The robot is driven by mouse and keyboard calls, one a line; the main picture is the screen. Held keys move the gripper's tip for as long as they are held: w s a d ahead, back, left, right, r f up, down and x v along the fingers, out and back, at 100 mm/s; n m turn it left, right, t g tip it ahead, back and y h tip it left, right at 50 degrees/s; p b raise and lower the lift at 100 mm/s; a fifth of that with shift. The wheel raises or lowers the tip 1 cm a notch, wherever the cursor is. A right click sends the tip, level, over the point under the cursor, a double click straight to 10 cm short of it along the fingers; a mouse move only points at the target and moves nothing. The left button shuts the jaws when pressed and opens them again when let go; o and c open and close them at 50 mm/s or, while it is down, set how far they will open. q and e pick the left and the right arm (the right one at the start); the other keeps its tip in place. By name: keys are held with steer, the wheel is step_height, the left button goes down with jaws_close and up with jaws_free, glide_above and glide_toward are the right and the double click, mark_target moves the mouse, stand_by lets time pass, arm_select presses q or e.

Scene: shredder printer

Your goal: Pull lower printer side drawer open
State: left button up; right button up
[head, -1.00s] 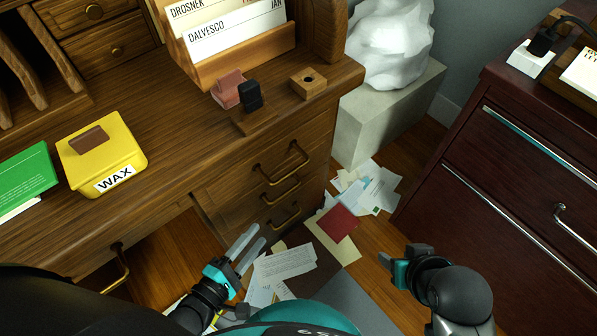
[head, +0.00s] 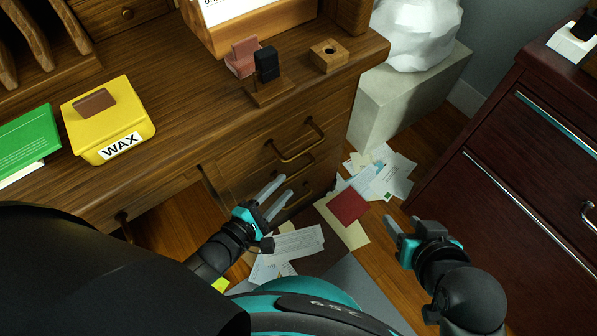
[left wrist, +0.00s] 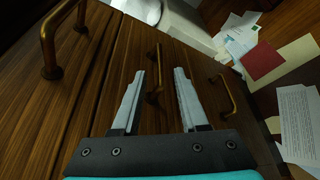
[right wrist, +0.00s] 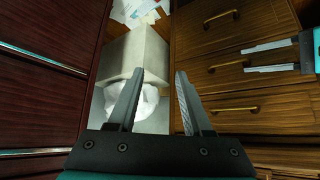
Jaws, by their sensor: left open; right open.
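Three stacked wooden drawers with brass handles sit in the desk's right side. The top handle (head: 297,142) is clearest in the head view; the lower ones are partly behind my left gripper. In the left wrist view the middle handle (left wrist: 154,75) appears between the fingers, and the lowest handle (left wrist: 226,97) is right of them. My left gripper (head: 284,187) is open and empty, pointing at the drawer fronts. The right wrist view shows its fingers (right wrist: 246,59) near the middle handle (right wrist: 228,62); contact is unclear. My right gripper (head: 402,226) is open and empty over the floor.
A dark red cabinet (head: 500,190) stands on the right. A stone pedestal (head: 405,100) with a white sculpture (head: 415,35) is behind. Papers and a red folder (head: 348,205) litter the floor. A yellow wax box (head: 110,125) lies on the desk. No printer is in view.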

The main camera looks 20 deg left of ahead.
mark_target(298, 171)
arm_select(q)
steer(key=b+x, duration=0.2)
steer(key=x, duration=0.4)
steer(key=shift+b, duration=0.35)
steer(key=shift+w+d+f+b, duration=0.1)
steer(key=shift+w+d+b, duration=0.15)
steer(key=shift+w, duration=0.35)
arm_select(e)
steer(key=w+a+r+t+y, duration=0.1)
steer(key=w+a+t+y, duration=0.1)
steer(key=a+t, duration=0.4)
steer(key=shift+w+a+r+y, duration=0.15)
steer(key=shift+r+y, duration=0.25)
steer(key=shift+y, duration=0.3)
arm_select(q)
jaws_close()
